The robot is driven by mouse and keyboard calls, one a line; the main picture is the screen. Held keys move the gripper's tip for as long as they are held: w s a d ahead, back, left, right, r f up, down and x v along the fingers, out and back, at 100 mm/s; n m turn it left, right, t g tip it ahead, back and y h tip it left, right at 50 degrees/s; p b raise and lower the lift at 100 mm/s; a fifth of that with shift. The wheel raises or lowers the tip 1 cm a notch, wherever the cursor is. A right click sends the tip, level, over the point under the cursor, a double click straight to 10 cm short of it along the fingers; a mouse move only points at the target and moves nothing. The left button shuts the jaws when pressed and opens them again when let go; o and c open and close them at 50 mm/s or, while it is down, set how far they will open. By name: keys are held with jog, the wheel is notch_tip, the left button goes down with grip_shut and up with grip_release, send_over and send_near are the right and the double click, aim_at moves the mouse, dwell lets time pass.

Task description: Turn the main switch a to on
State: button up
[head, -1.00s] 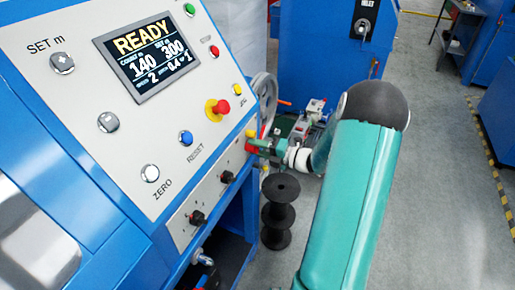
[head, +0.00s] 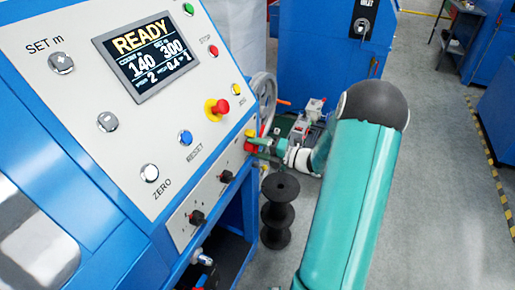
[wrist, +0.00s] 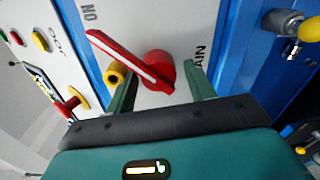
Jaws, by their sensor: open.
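The main switch (wrist: 158,68) is a red rotary knob with a long red handle bearing a white stripe, on the machine's pale panel. In the wrist view its handle points to the upper left, near the upside-down "ON" lettering. My gripper (wrist: 160,74) is open, with one green finger on each side of the knob. I cannot tell whether either finger touches it. In the head view my gripper (head: 257,146) is at the right edge of the control panel, in front of the switch (head: 248,147), which is mostly hidden.
A yellow ring-shaped part (wrist: 116,74) sits close by the left finger. A red emergency button (head: 219,107) and other buttons are on the panel. Black spools (head: 280,212) stand below my gripper. Open grey floor (head: 440,170) lies to the right.

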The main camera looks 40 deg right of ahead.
jog(key=shift+w+r, duration=0.15)
jog(key=shift+r, duration=0.05)
